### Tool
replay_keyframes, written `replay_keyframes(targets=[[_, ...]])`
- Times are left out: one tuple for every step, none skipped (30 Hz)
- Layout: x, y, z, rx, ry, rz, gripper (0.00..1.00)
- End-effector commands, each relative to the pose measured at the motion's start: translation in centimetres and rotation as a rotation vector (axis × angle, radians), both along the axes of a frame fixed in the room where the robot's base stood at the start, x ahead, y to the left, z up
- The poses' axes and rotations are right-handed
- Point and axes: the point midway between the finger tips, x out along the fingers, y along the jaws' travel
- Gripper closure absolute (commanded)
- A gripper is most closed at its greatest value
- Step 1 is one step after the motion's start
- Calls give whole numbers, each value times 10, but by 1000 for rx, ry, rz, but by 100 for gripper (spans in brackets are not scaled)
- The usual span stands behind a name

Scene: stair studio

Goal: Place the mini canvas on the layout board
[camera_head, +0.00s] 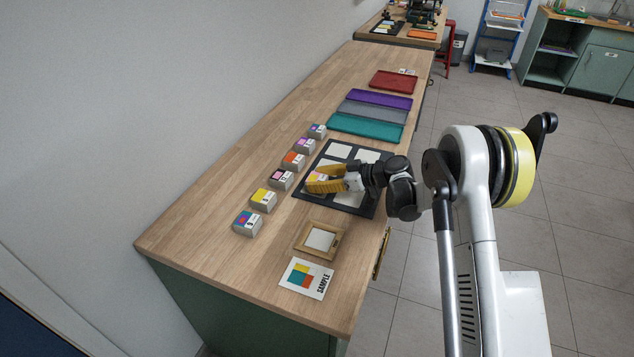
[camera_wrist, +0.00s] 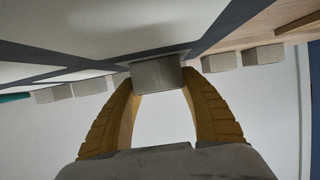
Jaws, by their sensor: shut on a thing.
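The layout board (camera_head: 354,154) is a dark panel with pale square cells, lying on the wooden bench. My gripper (camera_head: 322,183) is over its left part in the head view, with yellow fingers. It is shut on a mini canvas (camera_head: 319,176), a small block whose coloured face shows only in part between the fingers. In the wrist view the fingers grip the grey block (camera_wrist: 157,74) close to the board's white cells (camera_wrist: 100,25) and dark lines. Whether the block touches the board is not clear. My gripper and wrist hide some cells.
Several other mini canvases (camera_head: 263,200) stand in a row left of the board. A small wooden frame (camera_head: 318,241) and a SAMPLE card (camera_head: 306,278) lie nearer. Teal (camera_head: 366,127), grey, purple and red trays (camera_head: 394,81) lie beyond. The bench's left side is clear.

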Motion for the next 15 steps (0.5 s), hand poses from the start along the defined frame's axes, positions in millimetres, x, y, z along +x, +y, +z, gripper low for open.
replay_keyframes(targets=[[0,0,2,0,0,0,79],[0,0,2,0,0,0,79],[0,0,2,0,0,0,79],[0,0,2,0,0,0,79],[0,0,1,0,0,0,79],[0,0,0,0,0,0,79],[0,0,-2,0,0,0,79],[0,0,-3,0,0,0,79],[0,0,-2,0,0,0,42],[0,0,-2,0,0,0,33],[0,0,-1,0,0,0,31],[0,0,-1,0,0,0,31],[0,0,-1,0,0,0,31],[0,0,-1,0,0,0,31],[0,0,-1,0,0,0,31]])
